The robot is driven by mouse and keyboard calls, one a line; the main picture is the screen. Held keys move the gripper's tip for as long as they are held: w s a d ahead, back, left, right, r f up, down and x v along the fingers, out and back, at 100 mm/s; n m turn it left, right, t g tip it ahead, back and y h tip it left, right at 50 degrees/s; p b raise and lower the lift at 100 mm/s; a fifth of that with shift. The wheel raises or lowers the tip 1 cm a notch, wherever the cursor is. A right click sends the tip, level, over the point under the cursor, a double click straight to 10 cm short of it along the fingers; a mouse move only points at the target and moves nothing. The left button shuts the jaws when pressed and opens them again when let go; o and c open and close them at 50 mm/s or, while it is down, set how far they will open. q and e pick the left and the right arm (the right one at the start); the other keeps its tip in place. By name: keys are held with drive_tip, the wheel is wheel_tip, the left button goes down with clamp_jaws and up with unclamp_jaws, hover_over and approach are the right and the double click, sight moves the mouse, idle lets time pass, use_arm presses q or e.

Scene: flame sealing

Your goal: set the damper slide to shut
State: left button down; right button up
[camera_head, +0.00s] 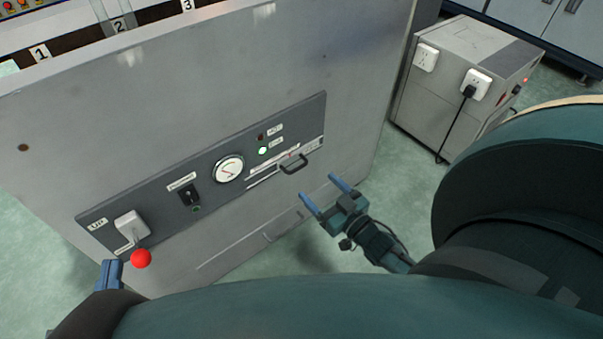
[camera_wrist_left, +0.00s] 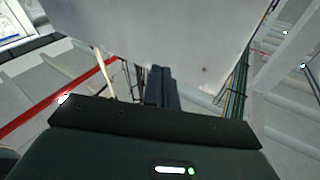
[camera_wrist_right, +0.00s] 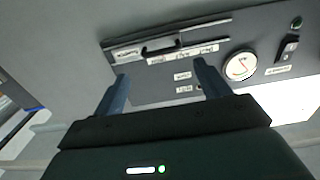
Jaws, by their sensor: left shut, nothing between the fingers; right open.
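The damper slide is a dark bar handle (camera_head: 294,166) in a slotted, labelled strip at the right end of the control panel (camera_head: 150,205). In the right wrist view the handle (camera_wrist_right: 160,47) lies ahead, between the fingertips in the picture. My right gripper (camera_head: 319,188) is open and empty, below and right of the handle, apart from it. My left gripper (camera_head: 110,266) is shut and empty near the panel's lower left end; its closed fingers also show in the left wrist view (camera_wrist_left: 161,75).
The panel also has a round gauge (camera_head: 229,169), a black switch (camera_head: 189,195), a lit lamp (camera_head: 263,151) and a lever with a red ball (camera_head: 141,258) close to my left gripper. A grey box with sockets (camera_head: 440,100) stands right of the cabinet (camera_head: 200,80). Open floor lies between.

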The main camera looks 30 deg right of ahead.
sight(304, 159)
drive_tip(key=w+b, duration=0.1)
drive_tip(key=w, duration=0.6)
drive_tip(key=shift+w+a+b, duration=0.3)
drive_tip(key=shift+w+b, duration=0.1)
drive_tip(key=shift+c, duration=0.2)
